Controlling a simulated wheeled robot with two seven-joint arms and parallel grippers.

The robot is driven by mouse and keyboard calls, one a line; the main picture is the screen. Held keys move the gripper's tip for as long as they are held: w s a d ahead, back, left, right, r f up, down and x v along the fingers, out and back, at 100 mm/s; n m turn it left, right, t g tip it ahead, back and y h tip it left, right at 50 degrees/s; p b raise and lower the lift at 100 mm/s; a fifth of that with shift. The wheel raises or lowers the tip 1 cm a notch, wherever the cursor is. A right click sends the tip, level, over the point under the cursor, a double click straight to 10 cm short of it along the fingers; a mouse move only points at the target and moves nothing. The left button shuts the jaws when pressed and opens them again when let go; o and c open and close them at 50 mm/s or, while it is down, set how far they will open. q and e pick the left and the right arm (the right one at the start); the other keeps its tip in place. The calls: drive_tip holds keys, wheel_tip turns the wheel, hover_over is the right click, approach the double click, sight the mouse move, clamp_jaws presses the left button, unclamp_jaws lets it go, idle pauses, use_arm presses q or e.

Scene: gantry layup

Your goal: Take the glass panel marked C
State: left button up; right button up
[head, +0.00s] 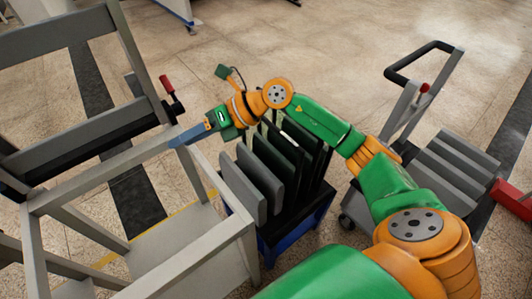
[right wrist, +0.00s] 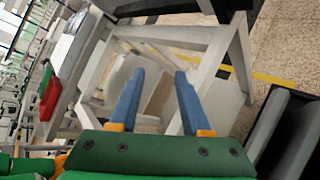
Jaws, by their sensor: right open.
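My right gripper (head: 188,134) is in the head view beside the top rail of a pale grey frame. In the right wrist view its two blue fingers (right wrist: 160,76) are apart with nothing between them, pointing into the frame's opening. Several grey and dark panels (head: 243,187) stand upright in a blue-based rack (head: 318,213), below and right of the gripper; one shows in the right wrist view (right wrist: 298,150). I can read no letter C on any panel and cannot tell which is glass. My left gripper is not in view.
The pale frame (head: 107,159) and a darker grey rack with a red handle (head: 167,84) fill the left. A grey cart (head: 447,170) with a black handle stands right, near a red object (head: 512,199). Open floor lies beyond.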

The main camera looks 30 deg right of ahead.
drive_tip(key=w+d+f+h, duration=0.1)
drive_tip(key=d+f+h, duration=0.3)
drive_tip(key=d, duration=0.6)
drive_tip(key=r+m+g+h, duration=0.1)
drive_tip(key=r+m+h, duration=0.1)
drive_tip(key=h, duration=0.5)
hover_over(269, 121)
drive_tip(key=s, duration=0.2)
drive_tip(key=shift+w+a+f+b, duration=0.1)
drive_tip(key=shift+w+a+b, duration=0.1)
drive_tip(key=shift+b, duration=0.1)
drive_tip(key=shift+y, duration=0.3)
drive_tip(key=x, duration=0.5)
drive_tip(key=shift+s+d+f, duration=0.1)
drive_tip(key=shift+d+f, duration=0.2)
drive_tip(key=shift+f, duration=0.45)
drive_tip(key=shift+f, duration=0.2)
clamp_jaws()
